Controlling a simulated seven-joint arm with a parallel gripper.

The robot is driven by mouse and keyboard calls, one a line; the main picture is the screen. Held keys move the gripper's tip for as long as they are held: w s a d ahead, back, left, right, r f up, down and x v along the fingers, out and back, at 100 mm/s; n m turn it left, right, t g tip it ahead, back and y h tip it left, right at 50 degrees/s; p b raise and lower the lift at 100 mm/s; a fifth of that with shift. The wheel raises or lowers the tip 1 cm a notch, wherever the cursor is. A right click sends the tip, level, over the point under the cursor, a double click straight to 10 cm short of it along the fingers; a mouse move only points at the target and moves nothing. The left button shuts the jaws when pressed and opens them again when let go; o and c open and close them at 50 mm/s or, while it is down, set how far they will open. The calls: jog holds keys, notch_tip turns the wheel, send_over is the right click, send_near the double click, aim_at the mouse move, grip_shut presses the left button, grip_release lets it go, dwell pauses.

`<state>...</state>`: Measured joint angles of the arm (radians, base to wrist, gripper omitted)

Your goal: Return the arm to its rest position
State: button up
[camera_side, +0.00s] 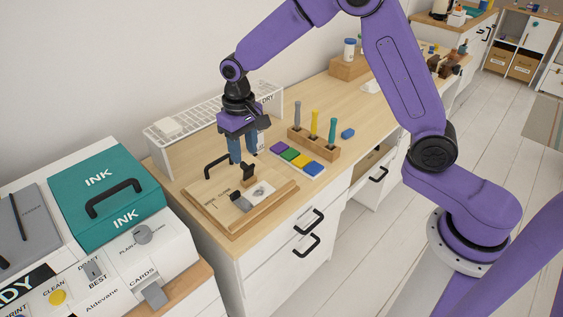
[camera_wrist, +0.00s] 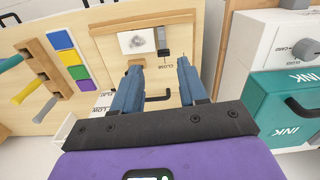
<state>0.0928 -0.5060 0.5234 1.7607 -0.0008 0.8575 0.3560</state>
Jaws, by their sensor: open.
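My gripper (camera_side: 243,160) hangs above the back part of a wooden stamping board on the desk, fingers pointing down. The wrist view shows its two blue-grey fingers (camera_wrist: 158,72) apart, with nothing held between them. Below and just in front of the fingers, a small brown wooden block or handle (camera_side: 248,172) stands on the board (camera_side: 211,196). A white card with a grey print (camera_side: 263,190) lies in front of it, and the card also shows in the wrist view (camera_wrist: 136,41). The exact gap between fingertips and block is hard to tell.
A wooden rack (camera_side: 318,146) with several coloured-handled tools and a row of coloured pads (camera_side: 296,160) stand to the right. A white drying rack (camera_side: 215,118) runs behind. A teal INK box (camera_side: 105,196) sits at left. The space above the desk is clear.

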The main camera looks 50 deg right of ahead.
jog(key=s+d+r+n, duration=0.1)
jog(key=s+r+n, duration=0.2)
jog(key=s, duration=0.5)
jog(key=s+r+n, duration=0.3)
jog(key=s, duration=0.6)
jog(key=s+d+n, duration=0.3)
jog(key=s+d, duration=0.1)
jog(key=s, duration=0.4)
jog(key=s+d+n, duration=0.3)
jog(key=s+d, duration=0.1)
jog(key=s, duration=0.3)
jog(key=shift+s+r, duration=0.35)
